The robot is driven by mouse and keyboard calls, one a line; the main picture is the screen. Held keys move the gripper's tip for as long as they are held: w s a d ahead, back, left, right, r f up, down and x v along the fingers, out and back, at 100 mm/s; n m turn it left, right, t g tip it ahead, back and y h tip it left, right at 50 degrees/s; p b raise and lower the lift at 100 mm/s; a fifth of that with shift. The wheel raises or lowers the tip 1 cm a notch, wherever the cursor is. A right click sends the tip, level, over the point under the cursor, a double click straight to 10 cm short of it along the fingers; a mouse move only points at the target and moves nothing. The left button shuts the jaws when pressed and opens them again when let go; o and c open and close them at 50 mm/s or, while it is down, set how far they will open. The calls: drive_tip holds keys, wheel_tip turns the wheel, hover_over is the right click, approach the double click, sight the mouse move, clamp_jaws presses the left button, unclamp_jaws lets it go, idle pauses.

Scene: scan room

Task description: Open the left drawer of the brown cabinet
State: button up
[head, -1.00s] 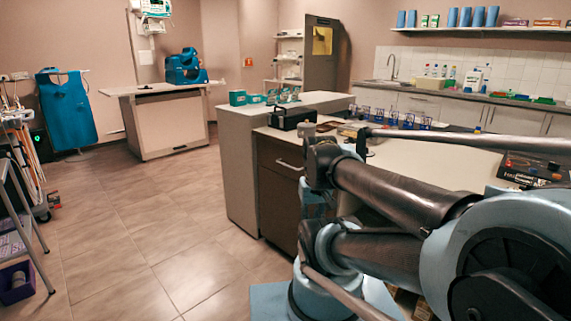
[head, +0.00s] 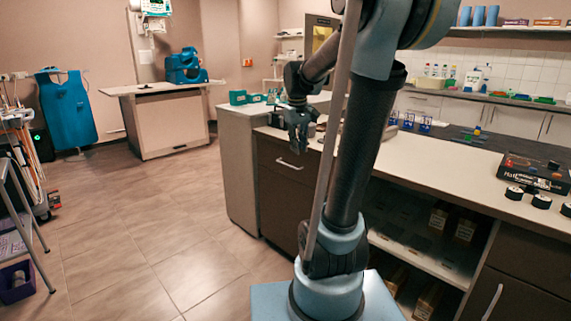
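The brown cabinet (head: 277,210) stands under the pale counter, partly hidden behind my arm. Its left drawer (head: 270,154) is shut, with its front flush and a light bar handle (head: 290,165) across it. My gripper (head: 298,146) hangs above and just in front of the counter edge, pointing down, over the drawer handle in the picture and apart from it. It looks empty; the gap between its fingers is too small to judge.
Open shelves with boxes (head: 437,219) lie right of my arm, then another brown front with a handle (head: 492,302). The counter holds blue racks (head: 424,124), a dark box (head: 534,171) and small black round items. The tiled floor (head: 150,230) at left is clear.

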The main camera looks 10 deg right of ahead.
drive_tip(key=w+r+n, duration=0.1)
drive_tip(key=w+n, duration=0.1)
drive_tip(key=w, duration=1.2)
drive_tip(key=n+h, duration=0.1)
drive_tip(key=n, duration=0.1)
hover_over(286, 160)
drive_tip(key=s+a, duration=0.3)
drive_tip(key=s, duration=0.5)
drive_tip(key=s+a+x, duration=0.1)
drive_tip(key=x, duration=0.3)
drive_tip(key=shift+m+g, duration=0.3)
drive_tip(key=w+d+f, duration=0.1)
drive_tip(key=f, duration=1)
drive_tip(key=w+d+f, duration=0.1)
drive_tip(key=f, duration=0.4)
drive_tip(key=shift+w+d+f, duration=0.3)
drive_tip(key=shift+d+f, duration=0.05)
drive_tip(key=shift+f, duration=0.05)
clamp_jaws()
